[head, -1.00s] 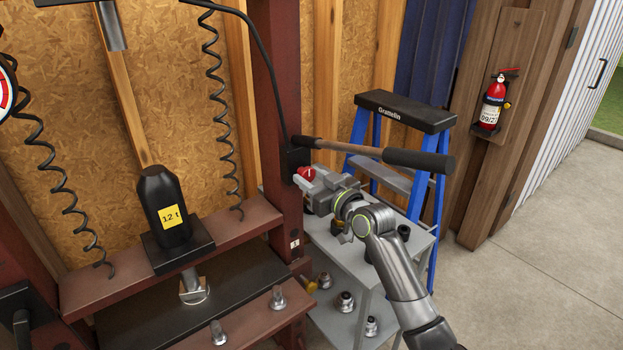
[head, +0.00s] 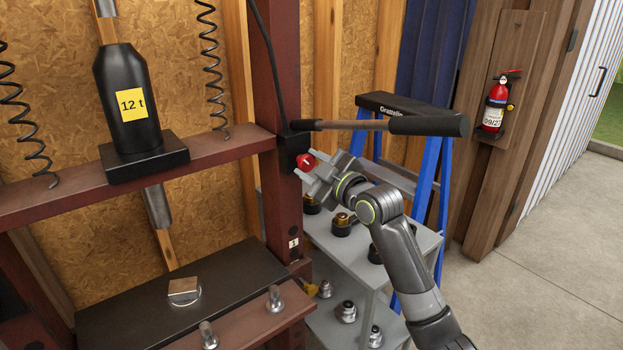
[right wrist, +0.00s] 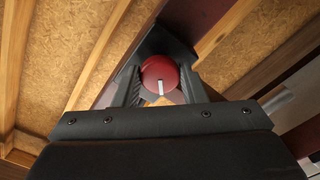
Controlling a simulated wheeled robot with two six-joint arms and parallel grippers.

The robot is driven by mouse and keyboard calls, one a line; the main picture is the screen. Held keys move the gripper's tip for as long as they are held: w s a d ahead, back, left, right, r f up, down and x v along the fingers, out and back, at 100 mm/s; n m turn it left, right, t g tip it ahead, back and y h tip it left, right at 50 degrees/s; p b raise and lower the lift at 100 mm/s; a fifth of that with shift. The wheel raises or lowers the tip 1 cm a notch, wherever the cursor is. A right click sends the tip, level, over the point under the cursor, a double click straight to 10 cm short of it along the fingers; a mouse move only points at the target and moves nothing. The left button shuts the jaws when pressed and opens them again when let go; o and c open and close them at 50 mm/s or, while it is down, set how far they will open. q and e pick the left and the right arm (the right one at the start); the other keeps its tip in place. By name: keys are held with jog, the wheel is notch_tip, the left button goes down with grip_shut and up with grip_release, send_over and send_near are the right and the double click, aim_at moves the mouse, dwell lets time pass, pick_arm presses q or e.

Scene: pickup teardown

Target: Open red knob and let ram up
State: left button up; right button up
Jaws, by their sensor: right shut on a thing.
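The red knob (head: 305,162) sits on a black block on the press's right upright. It also shows in the right wrist view (right wrist: 160,74), with a white mark pointing down, toward the gripper. My right gripper (head: 312,174) is shut on the knob, one finger on each side of it. The black ram (head: 127,105), with a yellow "12 t" label, stands upright on the raised red crossbeam (head: 225,148). Its grey rod (head: 157,205) hangs below, clear of the small metal block (head: 184,288) on the black bed. My left gripper is not in view.
The pump handle (head: 425,126) extends right above my right arm. A grey cart (head: 345,245) with several fittings stands beside the press. A blue ladder (head: 430,175) is behind it. Coil springs (head: 210,60) hang on both sides of the ram.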

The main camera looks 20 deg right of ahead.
jog(key=n+b, duration=0.3)
jog(key=n, duration=0.1)
jog(key=shift+f, duration=0.2)
jog(key=shift+n+b, duration=1.05)
jog(key=shift+n, duration=0.55)
jog(key=shift+r, duration=0.1)
jog(key=o, duration=1)
jog(key=shift+b+v, duration=0.95)
jog(key=shift+v, duration=7.8)
